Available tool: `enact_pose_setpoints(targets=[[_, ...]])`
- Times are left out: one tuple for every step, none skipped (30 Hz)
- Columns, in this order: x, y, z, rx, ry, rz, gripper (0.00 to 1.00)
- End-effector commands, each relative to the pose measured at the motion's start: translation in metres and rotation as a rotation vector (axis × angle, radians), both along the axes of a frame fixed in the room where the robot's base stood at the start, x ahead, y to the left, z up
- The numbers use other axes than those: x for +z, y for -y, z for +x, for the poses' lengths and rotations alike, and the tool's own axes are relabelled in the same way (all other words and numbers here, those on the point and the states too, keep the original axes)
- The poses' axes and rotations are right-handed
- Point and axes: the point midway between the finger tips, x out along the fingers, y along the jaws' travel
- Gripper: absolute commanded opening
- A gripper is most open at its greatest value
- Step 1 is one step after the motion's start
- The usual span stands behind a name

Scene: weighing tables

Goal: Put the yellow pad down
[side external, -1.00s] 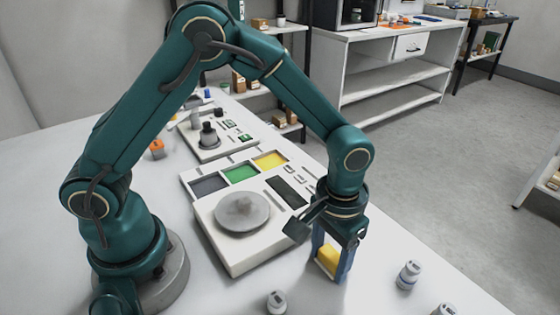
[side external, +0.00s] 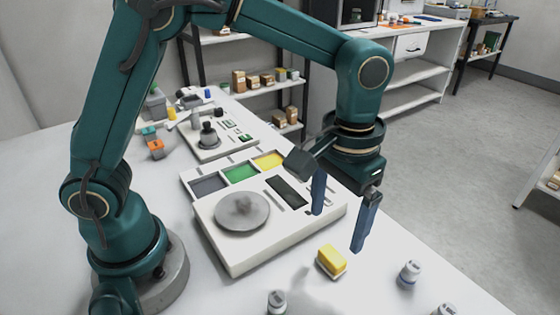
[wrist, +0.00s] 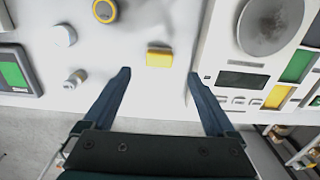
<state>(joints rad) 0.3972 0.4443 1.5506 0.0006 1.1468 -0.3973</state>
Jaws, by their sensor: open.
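The yellow pad (side external: 332,260) is a small yellow block with a pale base. It lies on the white table in front of the scale's front right corner, apart from the scale. In the wrist view the yellow pad (wrist: 159,58) lies beyond and between the fingertips. My gripper (side external: 339,232) is open and empty, raised above the table and a little behind and right of the pad. Both blue fingers also show in the wrist view (wrist: 158,72), with nothing between them.
The white scale (side external: 232,258) with a round grey plate (side external: 242,211) stands left of the pad. The table's right edge is close to the pad.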

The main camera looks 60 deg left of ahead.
Motion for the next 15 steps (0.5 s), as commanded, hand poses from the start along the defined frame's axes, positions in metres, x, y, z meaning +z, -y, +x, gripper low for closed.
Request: enact_pose_setpoints(targets=[[0.008, 0.000, 0.001, 0.000, 0.004, -0.002, 0.91], [0.012, 0.000, 0.001, 0.000, 0.004, -0.002, 0.91], [0.016, 0.000, 0.001, 0.000, 0.003, -0.001, 0.91], [0.018, 0.000, 0.001, 0.000, 0.003, -0.002, 0.91], [0.021, 0.000, 0.001, 0.000, 0.003, -0.001, 0.91], [0.023, 0.000, 0.000, 0.000, 0.003, -0.002, 0.91], [0.025, -0.001, 0.000, 0.001, 0.005, -0.002, 0.91], [0.027, -0.002, -0.001, 0.001, 0.008, -0.004, 0.91], [0.031, -0.005, -0.002, 0.002, 0.017, -0.007, 0.91], [0.034, -0.008, -0.003, 0.003, 0.025, -0.010, 0.91], [0.038, -0.012, -0.005, 0.003, 0.036, -0.014, 0.91], [0.043, -0.018, -0.008, 0.005, 0.054, -0.020, 0.91], [0.048, -0.023, -0.010, 0.006, 0.071, -0.025, 0.91], [0.052, -0.029, -0.014, 0.006, 0.089, -0.030, 0.91], [0.058, -0.037, -0.019, 0.007, 0.117, -0.037, 0.91]])
